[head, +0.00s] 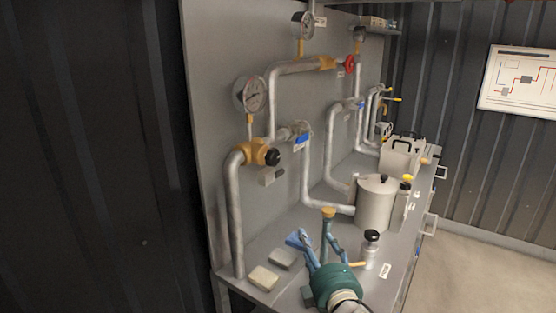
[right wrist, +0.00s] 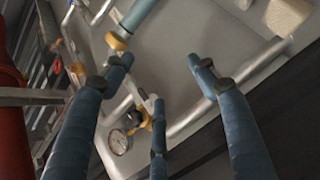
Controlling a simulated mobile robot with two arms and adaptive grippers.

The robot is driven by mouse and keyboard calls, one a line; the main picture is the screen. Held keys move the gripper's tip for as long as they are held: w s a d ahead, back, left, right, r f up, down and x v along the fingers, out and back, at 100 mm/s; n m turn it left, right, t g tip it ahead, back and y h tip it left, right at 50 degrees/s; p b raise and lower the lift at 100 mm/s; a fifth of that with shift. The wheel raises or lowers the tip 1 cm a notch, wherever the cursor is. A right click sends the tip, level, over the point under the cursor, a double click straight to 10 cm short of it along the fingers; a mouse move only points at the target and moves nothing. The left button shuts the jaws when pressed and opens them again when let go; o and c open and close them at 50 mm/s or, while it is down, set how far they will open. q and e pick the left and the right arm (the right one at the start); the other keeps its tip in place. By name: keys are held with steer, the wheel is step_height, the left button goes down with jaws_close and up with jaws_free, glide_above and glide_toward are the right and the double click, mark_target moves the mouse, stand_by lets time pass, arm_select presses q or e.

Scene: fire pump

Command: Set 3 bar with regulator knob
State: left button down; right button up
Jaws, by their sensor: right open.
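The regulator is a brass-yellow body (head: 255,152) on the thick grey pipe at the left of the panel, with a dark regulator knob (head: 272,157) facing the bench side. A round dial gauge (head: 251,94) stands above it; its reading is too small to tell. My right gripper (head: 316,243) is open and empty over the front of the bench, below and to the right of the knob, apart from it. In the right wrist view, its blue fingers (right wrist: 160,66) are spread, and the gauge (right wrist: 118,142) shows beyond them. My left gripper is not in view.
A teal upright piece with an orange cap (head: 328,213) rises by the gripper. A black-capped bottle (head: 370,249), a grey pot (head: 376,203) and a pale block (head: 263,278) stand on the bench. A blue-handled valve (head: 301,139) is right of the knob.

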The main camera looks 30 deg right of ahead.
steer(key=w+d+r+n+t+y, duration=0.1)
steer(key=w+r+n+t, duration=0.15)
steer(key=r, duration=0.35)
steer(key=w+d+r+n+t+y, duration=0.1)
steer(key=r+n+t, duration=0.1)
steer(key=r+n, duration=0.25)
steer(key=n+t+y, duration=0.2)
steer(key=n+y, duration=0.7)
steer(key=n, duration=0.6)
glide_toward(276, 157)
step_height(276, 157, up, 5)
steer(key=s, duration=0.2)
steer(key=d+n+g+y, duration=0.3)
steer(key=n+g, duration=0.3)
steer(key=n, duration=0.5)
steer(key=p+x, duration=0.1)
steer(key=x, duration=0.2)
steer(key=p+x, duration=0.2)
steer(key=x, duration=0.1)
steer(key=p+x, duration=0.1)
steer(key=x, duration=0.2)
steer(key=shift+w+f+p, duration=0.3)
steer(key=shift+w+p, duration=0.05)
steer(key=shift+w, duration=0.05)
steer(key=shift+w+a+f, duration=0.15)
steer(key=shift+w+a, duration=0.1)
steer(key=shift+w, duration=0.2)
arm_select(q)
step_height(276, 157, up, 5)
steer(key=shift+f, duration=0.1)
